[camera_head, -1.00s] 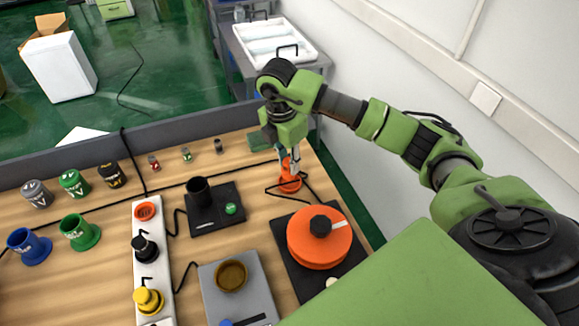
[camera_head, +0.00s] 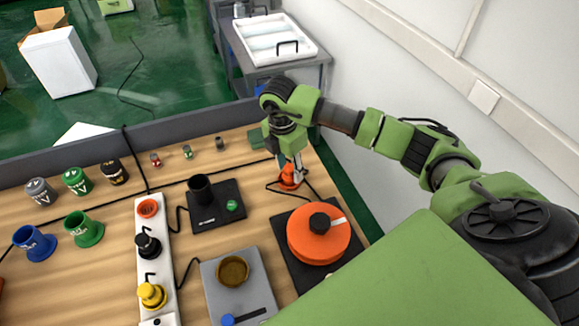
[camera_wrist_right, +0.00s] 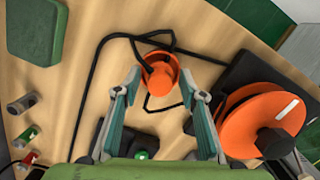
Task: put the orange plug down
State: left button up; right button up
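The orange plug (camera_head: 289,178) stands on the wooden table near its right end, with its black cord beside it. In the right wrist view the plug (camera_wrist_right: 158,77) lies between the two fingertips, with a gap visible on each side. My right gripper (camera_wrist_right: 160,76) is open, its fingers spread around the plug. In the head view the right gripper (camera_head: 290,164) points down at the plug and hides part of it. Whether a finger touches it is hard to tell in the head view. My left gripper is not in view.
A large orange disc (camera_head: 312,248) with a black knob sits just in front of the plug. A black base with a cup (camera_head: 215,215) is to the left. A white power strip (camera_head: 165,250) has an orange-ringed socket (camera_head: 148,208) and black and yellow plugs.

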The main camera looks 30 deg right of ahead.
aim_at(286, 169)
jog(key=shift+r, duration=0.6)
notch_tip(286, 169, up, 11)
jog(key=a+b, duration=0.1)
jog(key=b, duration=0.1)
jog(key=shift+s+a+b, duration=0.15)
jog(key=shift+a+b, duration=0.05)
jog(key=shift+b, duration=0.1)
